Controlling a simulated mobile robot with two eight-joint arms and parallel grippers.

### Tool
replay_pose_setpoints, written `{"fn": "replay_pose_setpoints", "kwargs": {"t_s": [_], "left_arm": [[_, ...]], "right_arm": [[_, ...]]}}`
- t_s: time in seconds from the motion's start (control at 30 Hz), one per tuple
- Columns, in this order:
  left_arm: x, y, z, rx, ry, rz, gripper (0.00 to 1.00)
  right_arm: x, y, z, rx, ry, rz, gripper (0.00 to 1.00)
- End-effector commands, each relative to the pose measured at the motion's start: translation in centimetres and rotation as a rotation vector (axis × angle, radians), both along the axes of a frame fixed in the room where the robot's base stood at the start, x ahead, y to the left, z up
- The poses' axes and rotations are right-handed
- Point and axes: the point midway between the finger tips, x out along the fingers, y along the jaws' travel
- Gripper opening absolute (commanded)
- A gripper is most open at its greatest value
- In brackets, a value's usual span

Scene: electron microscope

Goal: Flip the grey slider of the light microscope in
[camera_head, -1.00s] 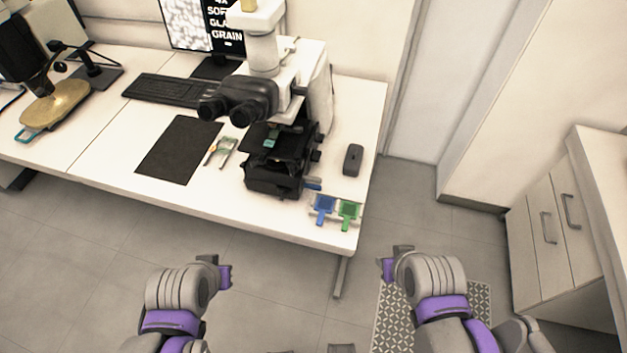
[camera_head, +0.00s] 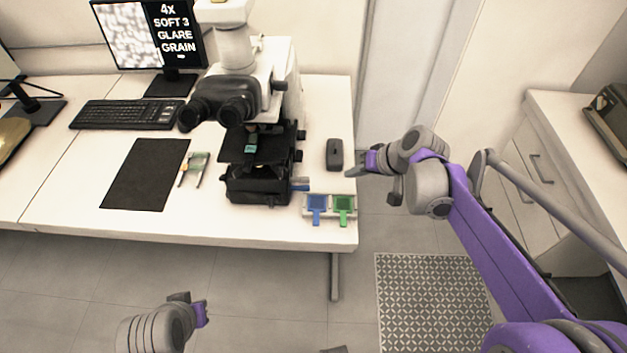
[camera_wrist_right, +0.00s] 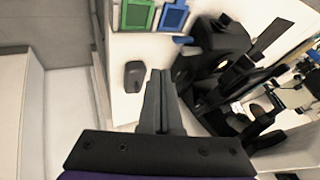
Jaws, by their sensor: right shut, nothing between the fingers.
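The light microscope (camera_head: 232,52) stands on the white table, with a white body, black eyepieces and a black stage (camera_head: 258,145). My right gripper (camera_head: 352,172) is shut and empty at the table's right edge, beside the dark mouse-like device (camera_head: 334,154) and apart from the microscope. In the right wrist view its fingers (camera_wrist_right: 160,90) are together, with the microscope's black parts (camera_wrist_right: 215,70) to their right. My left gripper (camera_head: 196,306) is low in front of the table; its finger gap is not clear.
A holder with a blue piece (camera_head: 317,204) and a green piece (camera_head: 343,204) lies at the table's front right. A black mat (camera_head: 145,175), a small clip-like item (camera_head: 192,168), a keyboard (camera_head: 128,114) and a monitor (camera_head: 150,35) are left of the microscope. A side cabinet (camera_head: 570,125) stands at right.

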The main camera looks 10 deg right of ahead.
Motion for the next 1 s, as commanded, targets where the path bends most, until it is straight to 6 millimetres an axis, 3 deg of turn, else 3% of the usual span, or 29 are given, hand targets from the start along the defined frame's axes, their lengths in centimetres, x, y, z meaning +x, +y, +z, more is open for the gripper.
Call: {"fn": "replay_pose_setpoints", "kwargs": {"t_s": [0.47, 0.9, 1.0], "left_arm": [[0.0, 0.0, -0.1, 0.000, 0.000, 0.000, 0.00], [-0.2, 0.0, -1.1, 0.000, 0.004, 0.000, 0.00], [-0.2, 0.0, -1.0, 0.000, 0.003, 0.000, 0.00]], "right_arm": [[0.5, 0.2, -0.6, 0.002, 0.000, 0.001, 0.00], [4.7, 3.2, -7.5, 0.002, -0.001, 0.002, 0.00], [5.3, 4.5, -8.1, 0.002, 0.000, 0.005, 0.00]]}}
